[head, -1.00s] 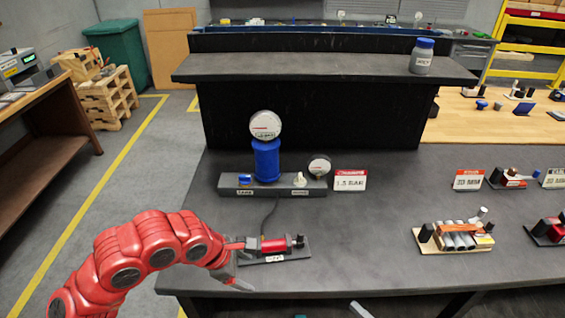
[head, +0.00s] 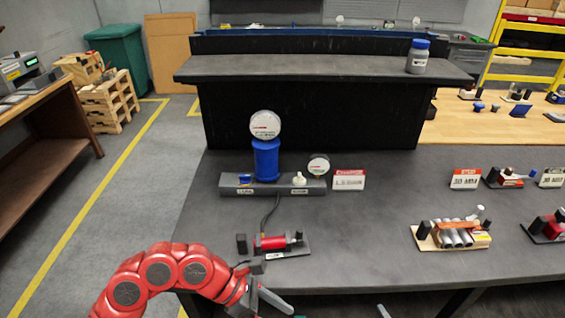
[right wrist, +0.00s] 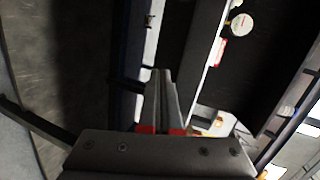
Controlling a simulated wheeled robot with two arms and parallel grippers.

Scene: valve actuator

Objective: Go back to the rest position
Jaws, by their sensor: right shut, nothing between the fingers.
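My left arm is red and comes in from the lower left of the head view. Its gripper (head: 274,286) is at the table's front edge, just below the red cylinder device (head: 272,243) on its dark plate. Its grey fingers look spread and empty, apart from the device. My right gripper (right wrist: 161,75) shows in the right wrist view with its two fingers together and nothing between them. In the head view only a small grey tip, apparently of it, shows at the bottom edge.
The dark table (head: 370,225) carries a grey manifold (head: 275,190) with a blue gauge post (head: 265,158) and a small gauge (head: 319,167). A parts rack (head: 452,235) stands at the right. The table's middle is clear.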

